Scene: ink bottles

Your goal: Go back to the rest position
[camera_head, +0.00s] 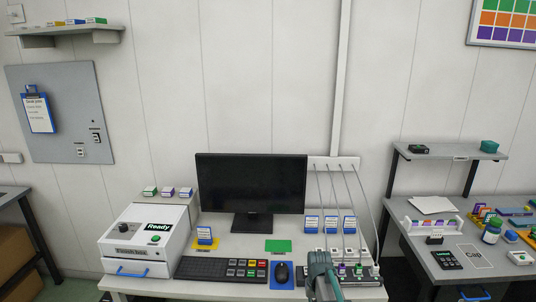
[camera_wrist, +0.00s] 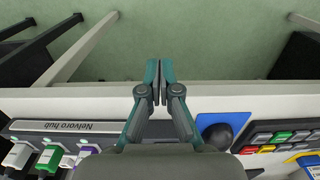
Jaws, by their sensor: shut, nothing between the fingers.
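My gripper (camera_head: 325,272) is at the front of the middle desk (camera_head: 225,245), low in the head view. In the wrist view its teal fingers (camera_wrist: 157,80) are closed together with nothing between them. The fingertips reach past the desk's front edge, with green floor behind them. A hub (camera_wrist: 60,127) labelled "Nelvoro hub" lies left of the fingers in the wrist view, with white, green and purple plugs. The mouse (camera_wrist: 220,134) on a blue pad lies to the right. My arm hides part of the hub in the head view.
A monitor (camera_head: 250,184) stands behind a keyboard (camera_head: 222,270). A white box (camera_head: 148,236) showing "Ready" stands at the left. Cables hang from a wall strip (camera_head: 334,163) at the right. A side table holds a dark bottle (camera_head: 491,232) and a calculator-like device (camera_head: 447,260).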

